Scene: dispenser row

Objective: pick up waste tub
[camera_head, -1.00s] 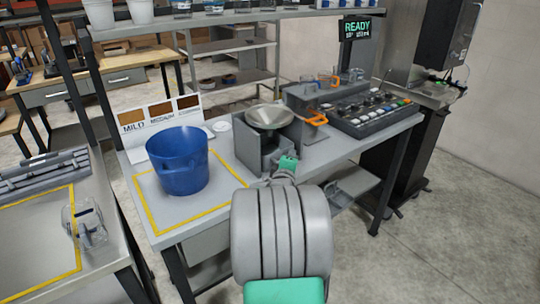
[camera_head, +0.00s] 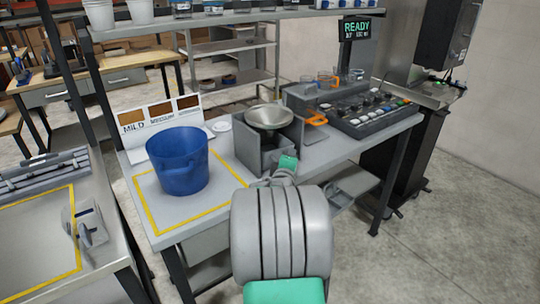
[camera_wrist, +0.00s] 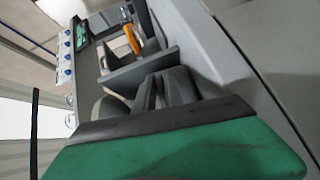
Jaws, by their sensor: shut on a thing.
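No thing is plainly marked as the waste tub.
A sign reading MILD (camera_head: 160,116) stands behind the blue tub. A side table (camera_head: 40,240) is at left. Floor at right is clear.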

